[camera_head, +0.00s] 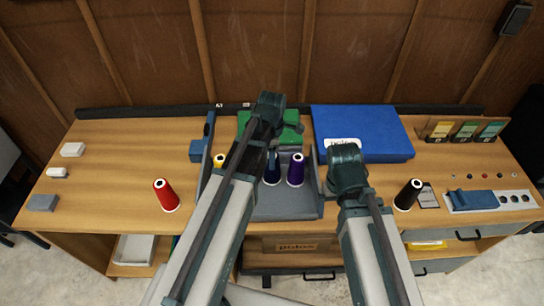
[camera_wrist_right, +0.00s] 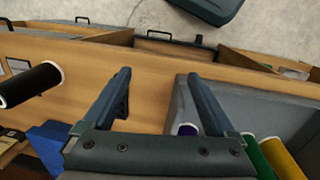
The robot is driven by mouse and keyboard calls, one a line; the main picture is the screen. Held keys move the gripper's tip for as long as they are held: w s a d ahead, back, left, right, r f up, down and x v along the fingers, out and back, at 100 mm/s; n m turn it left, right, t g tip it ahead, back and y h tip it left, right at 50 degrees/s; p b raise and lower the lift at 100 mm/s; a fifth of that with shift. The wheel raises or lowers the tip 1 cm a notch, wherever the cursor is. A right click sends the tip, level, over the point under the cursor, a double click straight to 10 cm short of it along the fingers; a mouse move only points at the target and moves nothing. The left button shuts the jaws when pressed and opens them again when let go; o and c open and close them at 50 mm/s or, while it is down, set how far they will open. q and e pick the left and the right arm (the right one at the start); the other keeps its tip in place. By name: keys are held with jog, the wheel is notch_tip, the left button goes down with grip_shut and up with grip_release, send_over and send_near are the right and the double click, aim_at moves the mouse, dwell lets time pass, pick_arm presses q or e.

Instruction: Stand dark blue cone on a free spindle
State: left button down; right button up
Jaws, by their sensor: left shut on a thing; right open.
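The dark blue cone (camera_head: 271,168) stands upright at the grey spindle tray (camera_head: 285,208), just left of the purple cone (camera_head: 296,170). My left gripper (camera_head: 275,140) reaches down over the tray and is shut on the dark blue cone; its fingers are mostly hidden by its own arm. I cannot tell whether the cone's base touches the tray. My right gripper (camera_wrist_right: 158,78) is open and empty in the right wrist view, above the table right of the tray. The purple cone's top also shows in the right wrist view (camera_wrist_right: 187,130).
A yellow cone (camera_head: 219,160) stands at the tray's left, with a green cone (camera_wrist_right: 258,155) beside it. A red cone (camera_head: 166,195) is farther left, a black cone (camera_head: 407,194) right. A blue box (camera_head: 360,130) lies behind.

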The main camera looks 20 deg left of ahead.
pick_arm(q)
jog(key=shift+f+b, duration=0.3)
jog(key=shift+b, duration=0.05)
dwell(0.3)
jog(key=shift+c, duration=0.6)
grip_release()
jog(key=shift+r, duration=0.2)
notch_tip(320, 180, up, 14)
jog(key=p, duration=1.4)
jog(key=shift+f, duration=0.2)
jog(key=shift+f, duration=0.15)
notch_tip(320, 180, down, 13)
jog(key=b, duration=1.3)
jog(key=shift+f, duration=0.1)
